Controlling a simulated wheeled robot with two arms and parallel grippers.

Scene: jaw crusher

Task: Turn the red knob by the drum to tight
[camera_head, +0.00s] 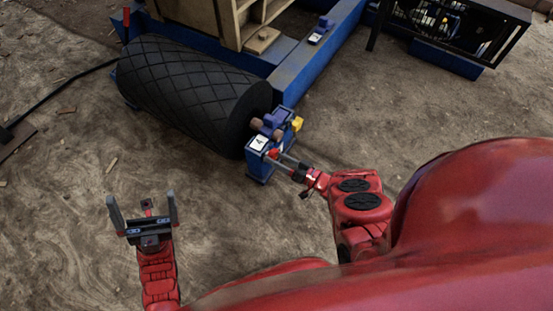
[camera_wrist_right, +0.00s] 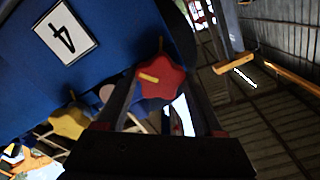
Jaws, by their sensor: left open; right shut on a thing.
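The red star-shaped knob (camera_wrist_right: 165,84) has a yellow pointer bar and sits on a blue bracket with a white "4" plate (camera_wrist_right: 66,32). In the head view the knob (camera_head: 273,153) is small and partly hidden by my right gripper (camera_head: 282,161). My right gripper, in the wrist view (camera_wrist_right: 163,100), has one finger on each side of the knob and is shut on it. The black drum (camera_head: 185,90) with a diamond tread lies just behind the bracket. My left gripper (camera_head: 142,203) is open and empty above the dirt ground.
A yellow part (camera_head: 297,124) sits on the bracket (camera_head: 258,168) beside the drum end. A blue frame beam (camera_head: 315,65) runs behind. The ground in front of the drum is clear.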

